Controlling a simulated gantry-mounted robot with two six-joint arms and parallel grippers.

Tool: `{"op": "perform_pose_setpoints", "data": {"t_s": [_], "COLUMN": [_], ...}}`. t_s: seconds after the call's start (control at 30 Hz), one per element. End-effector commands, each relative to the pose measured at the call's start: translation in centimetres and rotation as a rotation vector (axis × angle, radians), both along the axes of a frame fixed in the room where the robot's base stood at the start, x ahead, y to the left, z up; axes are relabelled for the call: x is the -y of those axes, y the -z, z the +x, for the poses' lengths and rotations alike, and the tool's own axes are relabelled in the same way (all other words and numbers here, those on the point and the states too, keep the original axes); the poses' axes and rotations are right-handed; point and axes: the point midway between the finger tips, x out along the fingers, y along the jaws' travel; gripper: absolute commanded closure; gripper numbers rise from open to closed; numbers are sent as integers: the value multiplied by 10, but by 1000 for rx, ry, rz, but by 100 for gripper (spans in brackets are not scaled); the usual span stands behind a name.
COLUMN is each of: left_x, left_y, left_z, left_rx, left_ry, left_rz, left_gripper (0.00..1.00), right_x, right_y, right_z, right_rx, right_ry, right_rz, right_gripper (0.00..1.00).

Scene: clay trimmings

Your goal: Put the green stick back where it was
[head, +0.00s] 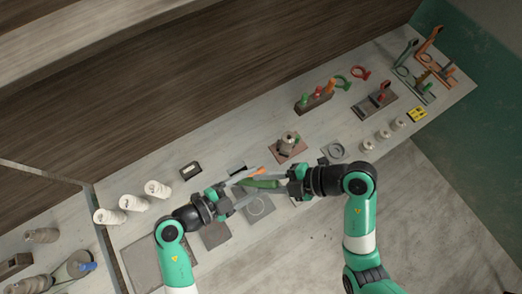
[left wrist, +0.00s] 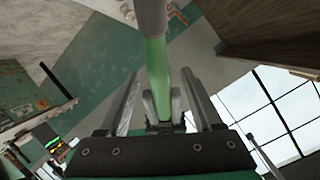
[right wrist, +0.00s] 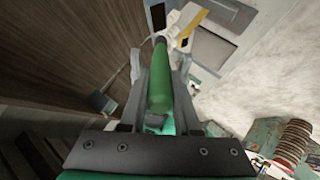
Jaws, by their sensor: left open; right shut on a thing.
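The green stick (head: 262,184) is held above the worktable between my two grippers. My right gripper (head: 287,184) is shut on its right end; the stick points out from between the fingers in the right wrist view (right wrist: 160,85). My left gripper (head: 232,197) is open near its other end. In the left wrist view the green stick (left wrist: 157,75) runs between the spread fingers, with a pale grey part at its far end. I cannot tell whether the left fingers touch it. A brown block (head: 313,104) holds upright green, red and orange handles at the back of the table.
An orange-tipped tool (head: 257,172) shows just behind the stick. A brown board with a clay piece (head: 288,147) stands behind my right gripper. Dark square pads (head: 217,235) lie under the arms. Several pale cylinders (head: 132,202) stand at left; small pale pots (head: 383,134) stand at right.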

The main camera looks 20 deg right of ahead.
Motion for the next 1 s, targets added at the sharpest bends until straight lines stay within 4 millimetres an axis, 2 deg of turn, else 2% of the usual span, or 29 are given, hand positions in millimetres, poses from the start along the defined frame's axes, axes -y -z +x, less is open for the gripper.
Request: {"op": "perform_pose_setpoints", "data": {"t_s": [0.1,0.2,0.53,0.57,0.9,1.0], "left_x": [19,28,32,32,32,32], "left_y": [6,9,11,11,11,11], "left_z": [5,9,11,11,11,11], "left_rx": [-1,0,0,0,0,0], "left_ry": [3,1,-1,-1,-1,-1], "left_rz": [0,0,0,0,0,0], "left_gripper": [34,34,34,37,98,100], "right_x": [0,0,0,0,0,0], "right_y": [0,0,0,0,0,0], "right_z": [0,0,0,0,0,0], "right_rx": [0,0,0,0,0,0], "right_ry": [0,0,0,0,0,0], "right_rz": [0,0,0,0,0,0], "right_gripper": [100,100,100,100,100,100]}}
